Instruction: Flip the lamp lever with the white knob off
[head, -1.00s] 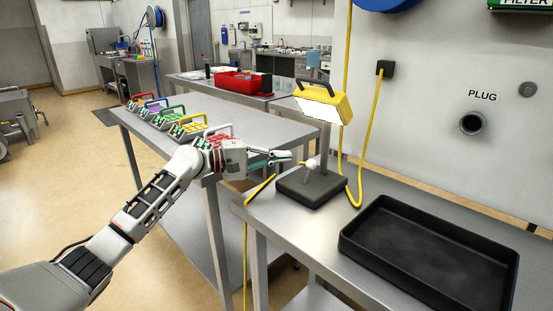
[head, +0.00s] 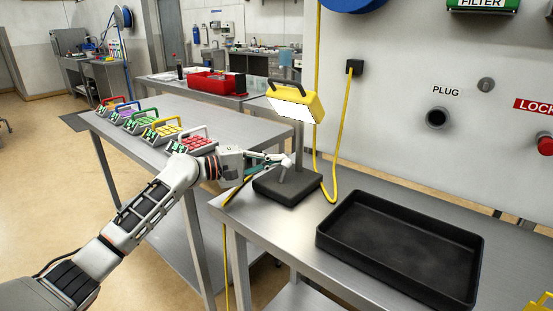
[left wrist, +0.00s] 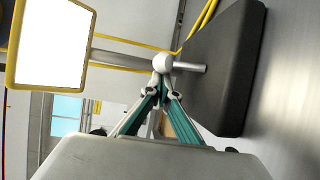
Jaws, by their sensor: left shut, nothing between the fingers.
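The yellow lamp (head: 296,104) stands on a dark base (head: 290,188) at the left end of the near bench, its panel bright white. The lever's white knob (head: 287,162) sticks up above the base. In the left wrist view the knob (left wrist: 162,62) shows as a white ball just beyond my fingertips, with the lit lamp panel (left wrist: 52,45) to the left. My left gripper (head: 280,161) is shut and empty, its tips at the knob; I cannot tell whether they touch it. My right gripper is not in view.
A black tray (head: 325,237) lies on the bench right of the lamp. A yellow cable (head: 342,130) hangs from a wall socket behind the lamp. Several coloured-handled boxes (head: 190,142) stand on the table behind my left arm. A plug hole (head: 437,118) is in the wall.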

